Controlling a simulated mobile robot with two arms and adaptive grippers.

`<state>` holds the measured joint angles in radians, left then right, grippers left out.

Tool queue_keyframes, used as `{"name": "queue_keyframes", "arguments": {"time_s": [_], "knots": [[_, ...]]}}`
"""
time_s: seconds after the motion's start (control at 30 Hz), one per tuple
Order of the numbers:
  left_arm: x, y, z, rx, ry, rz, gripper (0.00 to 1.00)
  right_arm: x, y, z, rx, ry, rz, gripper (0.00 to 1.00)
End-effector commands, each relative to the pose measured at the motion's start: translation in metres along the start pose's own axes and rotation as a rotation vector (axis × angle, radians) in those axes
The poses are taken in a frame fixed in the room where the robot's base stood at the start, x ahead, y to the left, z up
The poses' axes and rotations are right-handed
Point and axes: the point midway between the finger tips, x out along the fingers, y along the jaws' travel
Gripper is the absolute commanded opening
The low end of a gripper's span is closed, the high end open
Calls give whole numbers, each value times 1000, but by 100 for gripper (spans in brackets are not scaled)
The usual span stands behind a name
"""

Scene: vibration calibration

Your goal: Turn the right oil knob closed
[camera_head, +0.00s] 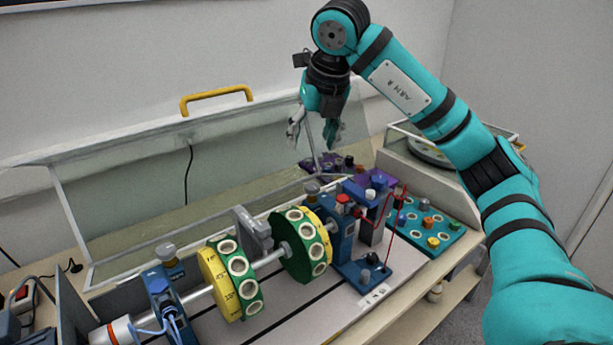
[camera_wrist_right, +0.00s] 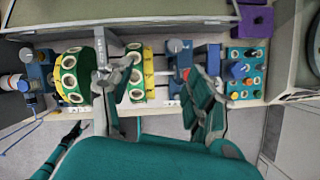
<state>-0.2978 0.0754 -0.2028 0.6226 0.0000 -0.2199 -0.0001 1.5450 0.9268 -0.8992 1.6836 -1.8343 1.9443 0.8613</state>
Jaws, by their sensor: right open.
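The right oil knob (camera_head: 312,188) is a grey cap on top of the right blue bearing block (camera_head: 345,245). In the right wrist view, a grey round knob (camera_wrist_right: 175,46) shows near the right blue block. My right gripper (camera_head: 315,131) hangs above and behind the block, well apart from the knob. It is open and empty, with its fingers spread. In the right wrist view my right gripper (camera_wrist_right: 150,80) has one finger over the discs and the other to the right of the knob. The knob's turned position is too small to tell.
A shaft carries two green-yellow discs (camera_head: 222,282) (camera_head: 302,246). Another grey knob (camera_head: 166,253) tops the left block. A clear raised cover with a yellow handle (camera_head: 215,97) stands behind. A teal tray of coloured parts (camera_head: 425,222) lies right, near red wires (camera_head: 392,215).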

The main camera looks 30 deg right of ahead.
Motion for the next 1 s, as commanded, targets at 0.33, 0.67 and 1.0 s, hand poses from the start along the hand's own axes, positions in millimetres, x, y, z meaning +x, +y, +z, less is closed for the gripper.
{"name": "queue_keyframes", "arguments": {"time_s": [0.33, 0.67, 1.0], "knots": [[7, -4, 10, 0, -14, -5, 58, 23, -26, 0, 52, 6, -77, 57], [-5, -5, 8, -1, -13, -6, 58, 92, -31, 1, 49, 4, -76, 57], [-14, -5, 2, -2, -5, -6, 58, 149, -34, 2, 49, 1, -74, 57]]}}
